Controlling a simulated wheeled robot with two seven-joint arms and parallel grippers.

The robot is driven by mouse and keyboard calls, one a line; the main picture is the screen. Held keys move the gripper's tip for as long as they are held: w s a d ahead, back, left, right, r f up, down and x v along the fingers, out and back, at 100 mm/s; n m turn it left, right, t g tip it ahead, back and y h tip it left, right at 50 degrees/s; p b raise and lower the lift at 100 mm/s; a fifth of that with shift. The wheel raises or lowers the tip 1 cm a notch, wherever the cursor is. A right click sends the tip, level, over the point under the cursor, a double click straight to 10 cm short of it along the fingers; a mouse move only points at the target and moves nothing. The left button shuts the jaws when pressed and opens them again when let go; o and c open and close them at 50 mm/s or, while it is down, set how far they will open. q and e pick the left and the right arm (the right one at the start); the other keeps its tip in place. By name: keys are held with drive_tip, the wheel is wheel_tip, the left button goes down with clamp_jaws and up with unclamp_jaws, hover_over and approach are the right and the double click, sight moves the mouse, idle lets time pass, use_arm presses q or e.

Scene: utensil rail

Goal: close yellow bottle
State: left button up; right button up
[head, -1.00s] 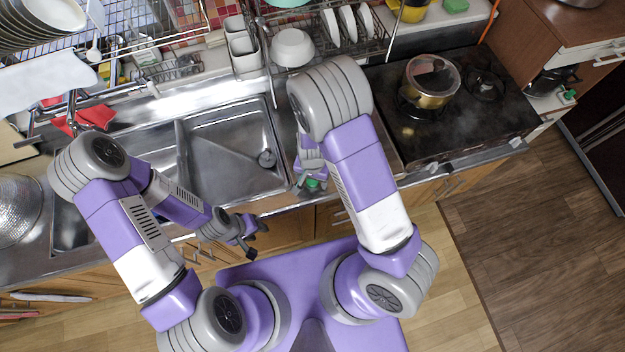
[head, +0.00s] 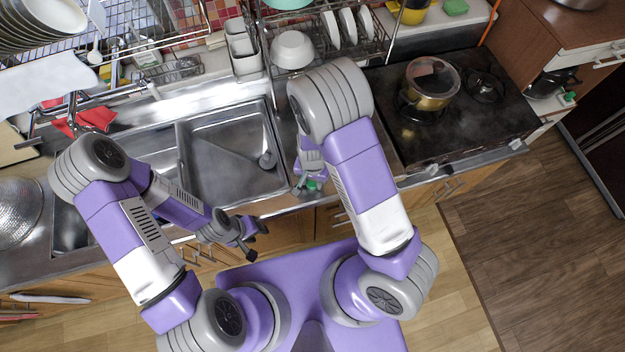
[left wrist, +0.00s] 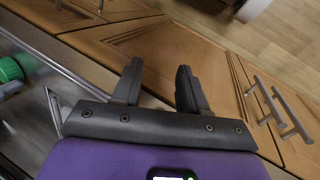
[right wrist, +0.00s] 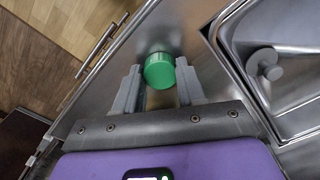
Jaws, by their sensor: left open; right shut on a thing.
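A green round cap-like piece (right wrist: 159,70) sits between the fingers of my right gripper (right wrist: 158,92), which is shut on it at the counter's front edge. It also shows in the head view (head: 312,185) and at the left edge of the left wrist view (left wrist: 9,70).
The steel sink (head: 222,165) lies left of my right gripper. A pot with a glass lid (head: 432,82) stands on the stove (head: 450,130) to the right. A dish rack with plates and a white bowl (head: 292,48) are behind. The counter strip around the cap is narrow.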

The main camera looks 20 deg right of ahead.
wheel_tip(320, 180, up, 10)
drive_tip(key=p, duration=0.2)
drive_tip(key=shift+f, duration=0.1)
idle(0.3)
